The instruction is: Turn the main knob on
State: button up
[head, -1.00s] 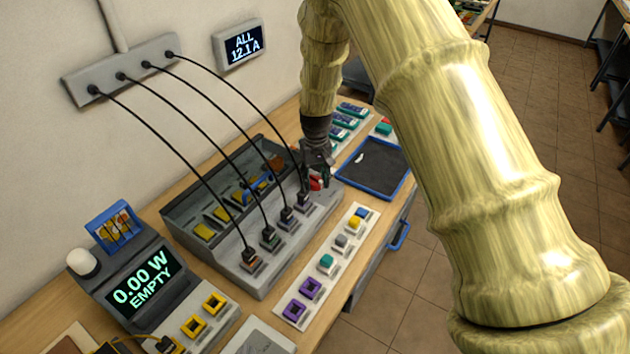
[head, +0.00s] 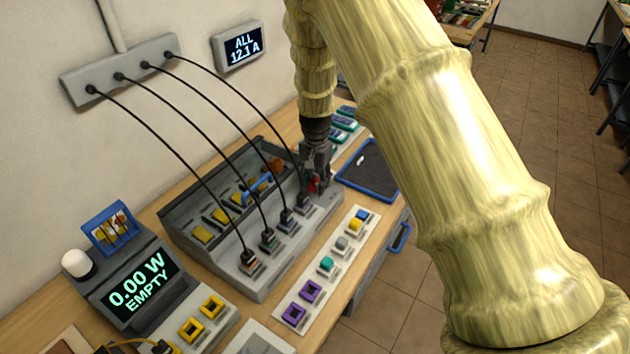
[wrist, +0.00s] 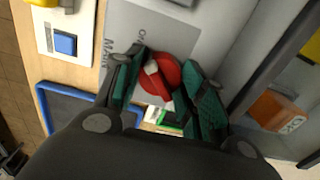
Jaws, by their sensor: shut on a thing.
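The main knob (wrist: 170,72) is a round red dial with a raised red grip bar and a white mark, on a grey plate lettered "MAIN" in the wrist view. In the head view a little of its red (head: 313,185) shows at the right end of the grey charging bench. My gripper (wrist: 166,100), with dark green finger pads, is shut on the knob, one finger on each side of its bar. In the head view my gripper (head: 316,180) points down onto it. The fingers partly hide the knob and the lettering.
Black cables run from the wall strip (head: 120,72) to plugs (head: 247,258) on the bench, left of my gripper. A blue-rimmed dark tray (head: 372,170) lies to the right. A wall display (head: 240,44) reads "ALL 12.1 A"; another (head: 140,288) reads "0.00 W EMPTY".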

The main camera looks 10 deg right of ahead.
aim_at(316, 179)
jog(key=shift+m, duration=0.3)
jog(key=o, duration=1)
jog(key=shift+o, duration=0.2)
jog(key=shift+r, duration=0.15)
notch_tip(316, 179, up, 12)
dwell(0.3)
